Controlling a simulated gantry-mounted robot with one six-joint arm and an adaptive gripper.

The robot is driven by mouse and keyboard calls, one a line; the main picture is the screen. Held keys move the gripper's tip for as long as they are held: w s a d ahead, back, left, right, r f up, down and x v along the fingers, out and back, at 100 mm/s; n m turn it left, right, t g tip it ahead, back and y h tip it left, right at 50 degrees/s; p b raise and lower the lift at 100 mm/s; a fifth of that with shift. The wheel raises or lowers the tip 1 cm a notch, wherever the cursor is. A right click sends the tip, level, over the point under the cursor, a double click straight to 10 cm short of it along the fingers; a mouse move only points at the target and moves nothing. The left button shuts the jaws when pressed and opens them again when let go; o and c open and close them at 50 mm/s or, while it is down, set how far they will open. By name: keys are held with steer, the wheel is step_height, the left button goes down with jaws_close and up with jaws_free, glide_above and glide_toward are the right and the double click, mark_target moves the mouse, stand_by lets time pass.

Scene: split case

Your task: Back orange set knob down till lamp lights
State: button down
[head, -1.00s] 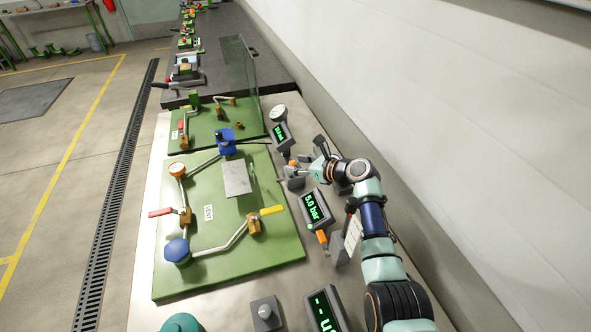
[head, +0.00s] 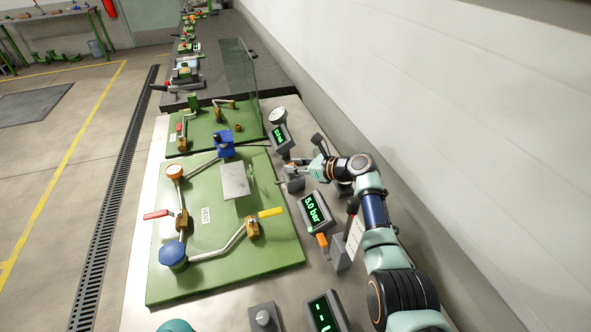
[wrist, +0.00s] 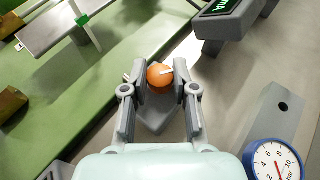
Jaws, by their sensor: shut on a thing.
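The orange set knob (wrist: 160,76) shows in the wrist view, with a pale pointer mark across its top. It sits over a grey block (wrist: 155,112). My gripper (wrist: 160,86) has one finger on each side of the knob and is shut on it. In the head view my gripper (head: 291,172) is low beside the right edge of the green board, and it largely hides the knob. I cannot make out a lit lamp for certain in either view.
A display reading 5.0 bar (head: 314,207) stands close to my gripper, and another display (head: 278,137) is behind it. A round blue gauge (wrist: 275,162) shows in the wrist view. The green board (head: 225,280) carries pipes, a yellow lever (head: 270,212) and a red lever (head: 156,214).

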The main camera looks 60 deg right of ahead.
steer(key=shift+f, duration=0.1)
steer(key=c, duration=0.9)
jaws_free()
steer(key=d+v, duration=0.1)
steer(key=v, duration=1.1)
steer(key=shift+a, duration=0.3)
